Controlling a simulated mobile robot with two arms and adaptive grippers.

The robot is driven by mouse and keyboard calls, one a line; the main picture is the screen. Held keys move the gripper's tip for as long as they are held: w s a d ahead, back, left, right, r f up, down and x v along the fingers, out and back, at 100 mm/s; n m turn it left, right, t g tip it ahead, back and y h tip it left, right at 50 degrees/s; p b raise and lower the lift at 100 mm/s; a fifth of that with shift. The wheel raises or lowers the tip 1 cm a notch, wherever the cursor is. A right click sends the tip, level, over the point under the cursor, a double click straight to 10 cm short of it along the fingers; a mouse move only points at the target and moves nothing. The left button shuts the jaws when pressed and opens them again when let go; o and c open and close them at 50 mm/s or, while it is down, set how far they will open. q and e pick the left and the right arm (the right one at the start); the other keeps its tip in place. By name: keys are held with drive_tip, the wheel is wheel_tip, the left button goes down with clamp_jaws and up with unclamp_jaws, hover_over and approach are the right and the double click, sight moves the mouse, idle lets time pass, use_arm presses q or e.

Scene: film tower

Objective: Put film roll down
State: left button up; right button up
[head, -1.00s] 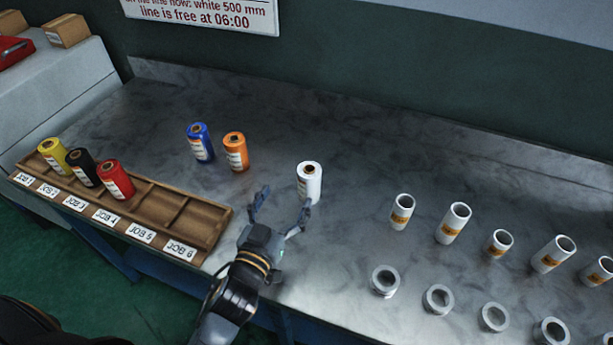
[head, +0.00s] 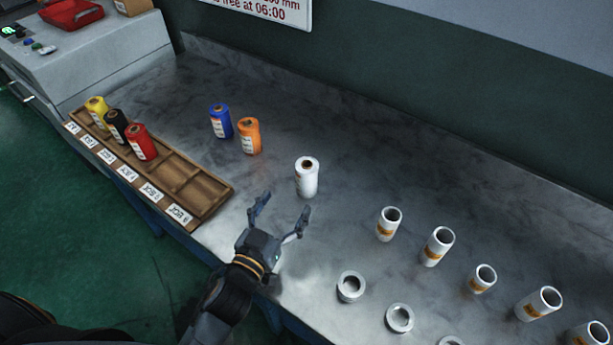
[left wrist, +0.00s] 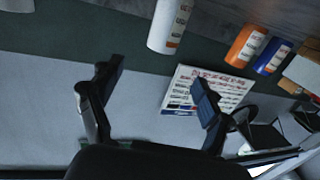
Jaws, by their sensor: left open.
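My left gripper (head: 281,216) is open and empty over the front part of the metal table. A white film roll (head: 307,177) stands upright on the table just beyond its fingertips, apart from them. A blue roll (head: 220,121) and an orange roll (head: 248,136) stand upright further back to the left. In the left wrist view, the open fingers (left wrist: 152,95) show with the white roll (left wrist: 168,26), orange roll (left wrist: 246,44) and blue roll (left wrist: 272,56) beyond. The wooden rack (head: 203,190) holds yellow (head: 97,112), black (head: 117,125) and red (head: 140,142) rolls. My right gripper is not in view.
Several white cores with orange labels (head: 388,224) stand on the right of the table, with grey rings (head: 351,286) in front of them. A machine with a red tray (head: 71,14) stands at the back left. The table's back middle is clear.

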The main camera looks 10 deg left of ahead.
sight(305, 168)
use_arm(q)
drive_tip(key=p+x, duration=0.1)
drive_tip(key=x, duration=0.6)
drive_tip(key=shift+w+r, duration=0.1)
drive_tip(key=shift+w, duration=0.45)
drive_tip(key=x, duration=0.1)
drive_tip(key=p+x, duration=0.1)
drive_tip(key=x, duration=0.2)
drive_tip(key=shift+w+r, duration=0.25)
drive_tip(key=shift+w+f, duration=0.1)
drive_tip(key=shift+w, duration=0.1)
drive_tip(key=c, duration=1.5)
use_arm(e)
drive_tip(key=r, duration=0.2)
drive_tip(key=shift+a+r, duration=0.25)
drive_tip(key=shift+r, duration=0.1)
